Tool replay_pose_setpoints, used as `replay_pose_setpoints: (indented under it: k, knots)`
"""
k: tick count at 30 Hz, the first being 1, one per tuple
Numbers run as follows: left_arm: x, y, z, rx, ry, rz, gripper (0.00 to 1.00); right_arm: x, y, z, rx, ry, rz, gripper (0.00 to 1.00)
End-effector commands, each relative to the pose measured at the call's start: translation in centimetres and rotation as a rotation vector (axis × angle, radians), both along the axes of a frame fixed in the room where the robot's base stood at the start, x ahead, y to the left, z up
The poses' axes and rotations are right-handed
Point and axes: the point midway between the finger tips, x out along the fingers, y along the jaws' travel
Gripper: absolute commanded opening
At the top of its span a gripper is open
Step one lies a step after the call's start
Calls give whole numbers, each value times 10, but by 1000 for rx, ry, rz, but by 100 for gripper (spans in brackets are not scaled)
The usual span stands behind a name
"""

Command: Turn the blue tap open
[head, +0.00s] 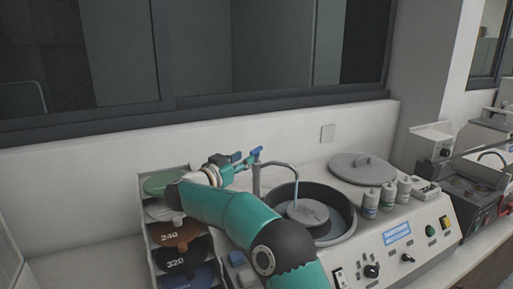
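The blue tap (256,153) shows as a small blue lever near the top of the curved metal spout, at the back of the round polishing bowl (345,232). My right arm reaches up from the bottom of the head view, and its gripper (236,163) is just left of the blue lever, close to it. Whether it touches the lever I cannot tell. The fingers are small and partly overlapped by the wrist, so their opening is unclear. My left gripper is not in view.
A rack of numbered discs (176,236) stands left of my arm. Right of the bowl are a round lid (361,168), several small bottles (388,195) and a front panel with knobs (400,250). A wall and window lie behind; another machine (470,175) is far right.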

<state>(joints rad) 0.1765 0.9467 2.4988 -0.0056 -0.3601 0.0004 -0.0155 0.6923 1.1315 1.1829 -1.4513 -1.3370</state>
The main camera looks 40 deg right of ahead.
Motion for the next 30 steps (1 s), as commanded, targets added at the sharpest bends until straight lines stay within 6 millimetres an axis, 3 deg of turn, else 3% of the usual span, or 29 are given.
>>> replay_pose_setpoints:
  k: [3, 10, 15, 24, 30]
  knots:
    - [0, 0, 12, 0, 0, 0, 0, 5, -26, 3, 0, 1, -4, 36]
    - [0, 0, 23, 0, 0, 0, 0, 13, -61, 2, -1, 1, -3, 36]
    - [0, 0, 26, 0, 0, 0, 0, 16, -71, 1, -1, 0, -1, 36]
    - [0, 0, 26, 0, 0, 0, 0, 16, -73, 0, -1, 0, 0, 36]
    - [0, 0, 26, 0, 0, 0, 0, 16, -73, 0, -1, 0, 0, 5]
